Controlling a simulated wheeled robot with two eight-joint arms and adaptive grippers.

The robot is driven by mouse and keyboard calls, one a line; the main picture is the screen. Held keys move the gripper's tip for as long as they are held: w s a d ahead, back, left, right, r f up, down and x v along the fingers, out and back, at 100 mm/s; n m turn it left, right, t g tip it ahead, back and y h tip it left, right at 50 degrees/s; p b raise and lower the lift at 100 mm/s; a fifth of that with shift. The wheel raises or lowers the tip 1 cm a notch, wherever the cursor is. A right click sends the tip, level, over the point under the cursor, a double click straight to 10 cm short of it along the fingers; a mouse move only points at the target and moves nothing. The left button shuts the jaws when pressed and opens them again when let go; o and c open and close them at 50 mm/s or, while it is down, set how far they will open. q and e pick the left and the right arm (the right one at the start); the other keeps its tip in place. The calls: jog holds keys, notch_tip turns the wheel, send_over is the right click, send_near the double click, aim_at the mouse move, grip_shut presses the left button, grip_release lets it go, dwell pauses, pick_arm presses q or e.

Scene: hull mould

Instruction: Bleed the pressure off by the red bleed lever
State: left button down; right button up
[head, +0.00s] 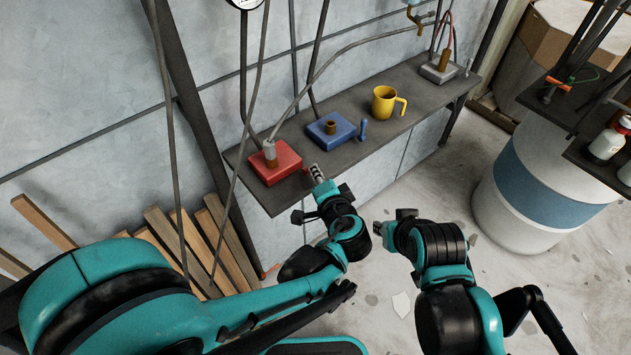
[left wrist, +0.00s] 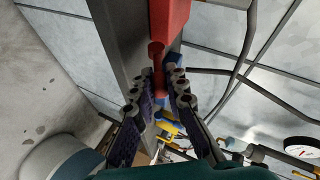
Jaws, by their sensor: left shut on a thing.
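The red block (head: 278,166) sits on the dark shelf near its left end, with a hose fitting on top. The red bleed lever (left wrist: 157,58) sticks out of the red block (left wrist: 172,15) in the left wrist view. My left gripper (head: 312,171) is at the shelf's front edge, beside the red block. Its two fingers (left wrist: 160,92) are shut on the red lever, one on each side; the lever's end is partly hidden between them. My right gripper (head: 379,230) hangs clear in front of the shelf, touching nothing; its jaw opening is unclear.
The dark shelf (head: 361,148) also carries a blue block (head: 330,128) with a blue lever, a yellow mug (head: 386,102) and a grey block (head: 440,68). Hoses run up the wall. A pressure gauge (left wrist: 300,149) shows at right. A white and blue drum (head: 545,195) stands at right.

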pick_arm(q)
jog(key=shift+s+d+f+m+t+y+b, duration=0.15)
jog(key=shift+f+t+b, duration=0.2)
jog(key=shift+b, duration=0.5)
jog(key=shift+s+a+f+m+t+y+b, duration=0.2)
jog(key=shift+t+b, duration=0.25)
jog(key=shift+b, duration=0.35)
jog(key=shift+w, duration=0.15)
jog(key=c, duration=1.5)
grip_release()
jog(key=shift+c, duration=0.2)
jog(key=v, duration=0.7)
jog(key=shift+s, duration=0.25)
jog(key=shift+s+d, duration=0.1)
jog(key=shift+d, duration=0.1)
